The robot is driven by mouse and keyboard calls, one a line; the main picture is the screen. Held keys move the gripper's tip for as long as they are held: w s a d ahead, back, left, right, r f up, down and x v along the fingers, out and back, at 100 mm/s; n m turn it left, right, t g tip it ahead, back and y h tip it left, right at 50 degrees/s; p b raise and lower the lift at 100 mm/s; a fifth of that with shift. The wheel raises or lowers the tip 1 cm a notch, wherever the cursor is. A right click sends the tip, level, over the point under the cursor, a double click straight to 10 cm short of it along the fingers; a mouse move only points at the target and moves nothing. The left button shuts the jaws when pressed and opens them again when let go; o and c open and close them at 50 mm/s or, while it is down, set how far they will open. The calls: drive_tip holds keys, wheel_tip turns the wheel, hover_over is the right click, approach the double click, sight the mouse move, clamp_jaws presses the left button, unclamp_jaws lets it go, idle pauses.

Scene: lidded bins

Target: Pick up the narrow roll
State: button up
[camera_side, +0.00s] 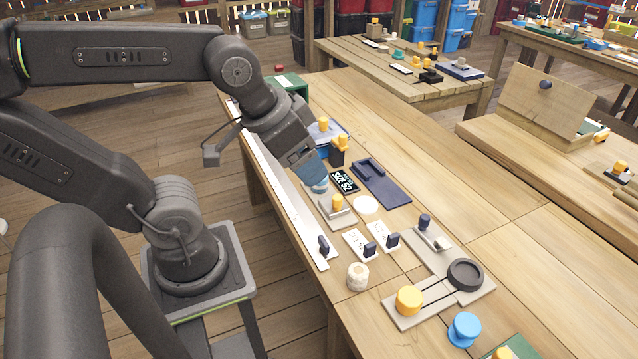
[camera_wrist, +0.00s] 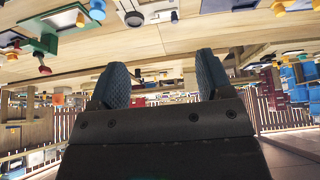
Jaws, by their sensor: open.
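My gripper (camera_side: 318,183) is low over the near side of the long table, beside a dark blue tray (camera_side: 381,184). In the wrist view my gripper (camera_wrist: 161,72) has its two blue fingers apart, with nothing between them. A short cream roll-like piece (camera_side: 357,276) stands upright near the table's front edge, well away from my gripper. A blue spool-like piece (camera_side: 465,329) stands farther along toward the bottom right. I cannot tell which of these is the narrow roll.
A grey board with a yellow knob (camera_side: 409,300) and a black ring (camera_side: 465,274) lies between these pieces. White cards with dark knobs (camera_side: 361,244) and a black sign (camera_side: 345,182) lie near my gripper. The table's right side is mostly clear.

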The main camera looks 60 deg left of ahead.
drive_tip(key=shift+o, duration=0.9)
drive_tip(key=w+a+f+n+g+y, duration=0.1)
drive_tip(key=w+a+f+n+g, duration=0.25)
drive_tip(key=w+a+n, duration=0.75)
drive_tip(key=w+a+f+n+g+h, duration=0.1)
drive_tip(key=w+a+f+n, duration=0.25)
drive_tip(key=a+f, duration=0.5)
drive_tip(key=w+a+f+n+g, duration=0.1)
drive_tip(key=w+a+f+n, duration=0.25)
drive_tip(key=a+f, duration=0.5)
drive_tip(key=f, duration=0.2)
drive_tip(key=a+f, duration=0.1)
drive_tip(key=f, duration=0.1)
drive_tip(key=s+f, duration=0.1)
drive_tip(key=f, duration=0.1)
drive_tip(key=shift+a, duration=0.25)
drive_tip(key=shift+a+f, duration=0.15)
drive_tip(key=shift+f, duration=2.55)
